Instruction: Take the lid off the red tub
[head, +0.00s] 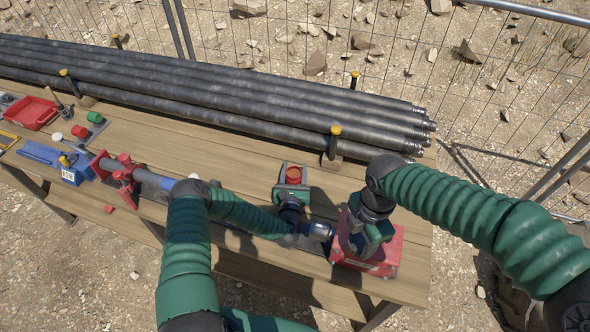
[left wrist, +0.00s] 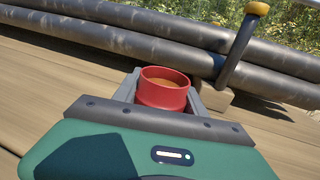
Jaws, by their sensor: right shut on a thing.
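The red tub (head: 293,174) is upright on the wooden table. Its top is open and a brown filling shows inside the rim in the left wrist view (left wrist: 163,92). My left gripper (head: 291,184) has a finger on either side of the tub, against its wall. My right gripper (head: 362,232) is to the right of the tub, above a red box (head: 380,262). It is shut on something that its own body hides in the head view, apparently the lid. I see the lid nowhere else.
Long dark pipes (head: 200,90) lie along the back of the table, with upright yellow-topped pegs (head: 335,130) beside them.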

